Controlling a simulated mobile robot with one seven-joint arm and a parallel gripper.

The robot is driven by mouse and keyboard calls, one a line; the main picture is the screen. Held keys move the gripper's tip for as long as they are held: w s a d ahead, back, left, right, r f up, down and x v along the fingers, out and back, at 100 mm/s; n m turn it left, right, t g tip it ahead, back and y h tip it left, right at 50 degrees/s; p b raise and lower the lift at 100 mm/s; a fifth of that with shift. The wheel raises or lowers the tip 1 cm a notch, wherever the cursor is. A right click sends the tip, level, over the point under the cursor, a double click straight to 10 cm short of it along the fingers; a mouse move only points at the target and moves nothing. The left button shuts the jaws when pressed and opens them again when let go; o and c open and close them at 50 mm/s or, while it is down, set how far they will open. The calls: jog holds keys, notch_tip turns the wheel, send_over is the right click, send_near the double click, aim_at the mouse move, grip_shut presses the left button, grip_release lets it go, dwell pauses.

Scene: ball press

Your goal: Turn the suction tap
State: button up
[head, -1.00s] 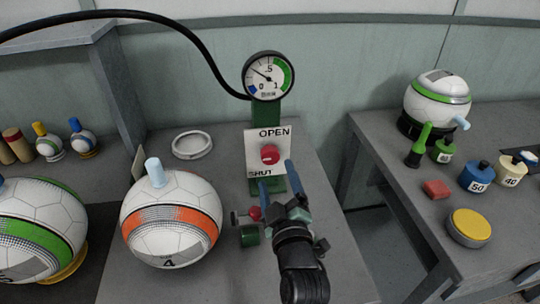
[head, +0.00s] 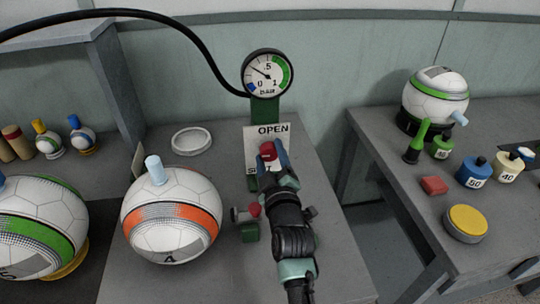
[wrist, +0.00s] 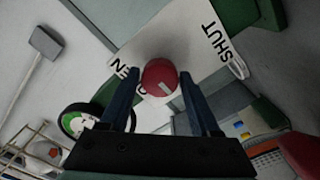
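The suction tap is a round red knob (head: 268,151) on a white plate (head: 281,131) marked OPEN at the top and SHUT lower down, mostly covered by my gripper. In the wrist view the knob (wrist: 160,77) carries a short white mark and sits between my two blue fingertips. My gripper (head: 272,158) is open around the knob, with narrow gaps on both sides in the wrist view (wrist: 160,80). Above the plate a round gauge (head: 267,74) has its needle pointing up and left, between 0 and .5.
A green post (head: 264,109) carries gauge and plate. A black hose (head: 190,37) runs left from it. A ball with an orange band (head: 171,218) stands left of my arm. A small red-knobbed valve (head: 253,210) is close beside my arm. A white ring (head: 191,141) lies behind.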

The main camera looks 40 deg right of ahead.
grip_shut()
jog(key=m+b, duration=0.1)
jog(key=m, duration=0.3)
jog(key=shift+f, duration=0.1)
jog(key=m, duration=0.4)
jog(key=shift+m, duration=0.3)
jog(key=m, duration=0.4)
jog(key=m+p, duration=0.1)
jog(key=m, duration=0.4)
jog(key=shift+m, duration=0.3)
dwell(0.4)
